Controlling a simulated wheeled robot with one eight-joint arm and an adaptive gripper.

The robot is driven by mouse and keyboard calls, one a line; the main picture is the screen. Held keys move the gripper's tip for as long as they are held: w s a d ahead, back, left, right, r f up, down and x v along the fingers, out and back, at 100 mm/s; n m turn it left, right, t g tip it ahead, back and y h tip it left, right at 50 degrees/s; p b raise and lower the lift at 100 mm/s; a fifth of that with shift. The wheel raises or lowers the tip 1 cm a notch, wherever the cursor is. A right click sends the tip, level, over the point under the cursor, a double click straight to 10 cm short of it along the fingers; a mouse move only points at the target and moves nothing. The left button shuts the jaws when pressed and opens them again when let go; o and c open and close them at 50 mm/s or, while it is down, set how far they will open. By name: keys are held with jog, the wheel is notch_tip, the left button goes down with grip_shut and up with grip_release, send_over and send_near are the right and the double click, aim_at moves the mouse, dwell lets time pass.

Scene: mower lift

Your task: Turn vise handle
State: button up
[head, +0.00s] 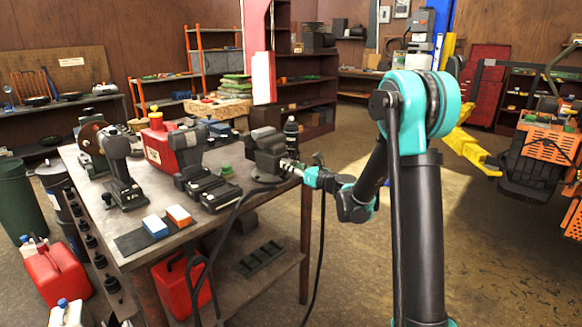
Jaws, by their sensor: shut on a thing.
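A dark vise (266,152) is mounted at the right end of the grey workbench (150,250). My arm reaches in from the right, and my gripper (292,167) is at the vise's right side, at its screw end. The gripper is shut on the vise handle, which is small here and mostly hidden by the gripper. The handle's exact angle cannot be made out.
A dark bottle (291,130) stands just behind the vise. The floor right of the bench is clear up to an orange mower (548,145).

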jog(key=shift+s, duration=0.1)
jog(key=n, duration=0.4)
jog(key=shift+f+n, duration=0.1)
jog(key=shift+n, duration=2.5)
jog(key=o, duration=1.2)
jog(key=v, duration=1.2)
jog(key=shift+f, duration=0.15)
jog(key=shift+c, duration=0.2)
